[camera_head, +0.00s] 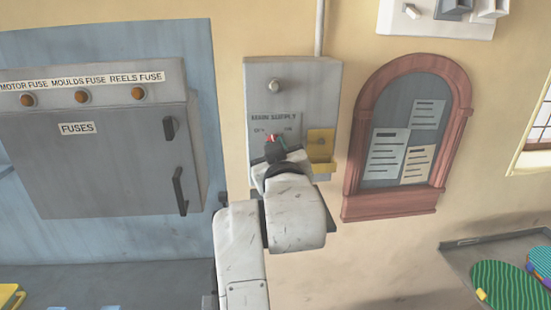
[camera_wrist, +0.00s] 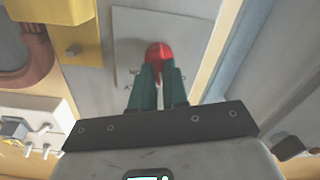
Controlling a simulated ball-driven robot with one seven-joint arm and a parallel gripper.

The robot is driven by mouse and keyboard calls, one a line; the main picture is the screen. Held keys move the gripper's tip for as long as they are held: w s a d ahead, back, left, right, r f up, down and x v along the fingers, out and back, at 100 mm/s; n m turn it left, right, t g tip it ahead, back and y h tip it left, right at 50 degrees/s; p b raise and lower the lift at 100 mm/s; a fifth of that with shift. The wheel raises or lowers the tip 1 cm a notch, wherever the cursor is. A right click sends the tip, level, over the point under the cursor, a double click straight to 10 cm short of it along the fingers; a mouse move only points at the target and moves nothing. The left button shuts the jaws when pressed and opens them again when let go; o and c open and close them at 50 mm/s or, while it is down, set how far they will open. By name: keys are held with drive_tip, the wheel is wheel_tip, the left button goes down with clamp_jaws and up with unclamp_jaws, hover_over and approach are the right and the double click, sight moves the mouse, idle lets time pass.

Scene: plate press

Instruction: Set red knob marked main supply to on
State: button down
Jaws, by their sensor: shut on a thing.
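The red knob (camera_wrist: 157,52) is on a pale plate (camera_wrist: 128,28) in the wrist view, between the tips of my gripper (camera_wrist: 157,72). The two dark green fingers are shut on it. In the head view a bit of the red knob (camera_head: 270,137) shows at my gripper (camera_head: 276,143), on the grey main supply box (camera_head: 262,90). The box is lettered "MAIN SUPPLY" above the knob, with smaller marks to the left and right. My gripper and wrist hide the lower part of the box. I cannot tell exactly which mark the knob points to.
A yellow holder (camera_head: 321,150) sits on the box close to the right of my gripper. A grey fuse cabinet (camera_head: 110,160) is on the left, with a black handle (camera_head: 179,190). A red-framed notice board (camera_head: 447,155) hangs on the right.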

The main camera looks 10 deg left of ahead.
drive_tip(key=m+b, duration=0.2)
drive_tip(key=m, duration=0.2)
drive_tip(key=m+b, duration=0.2)
drive_tip(key=m, duration=0.2)
drive_tip(key=m+b, duration=0.2)
drive_tip(key=m, duration=0.2)
drive_tip(key=shift+w+d+f+m+b, duration=0.1)
drive_tip(key=shift+d+m+b, duration=0.2)
drive_tip(key=shift+m, duration=0.1)
idle(0.3)
drive_tip(key=c, duration=1.1)
unclamp_jaws()
drive_tip(key=shift+c, duration=0.2)
drive_tip(key=b+v, duration=0.1)
drive_tip(key=v, duration=0.9)
drive_tip(key=shift+s+b, duration=0.4)
drive_tip(key=shift+d, duration=0.1)
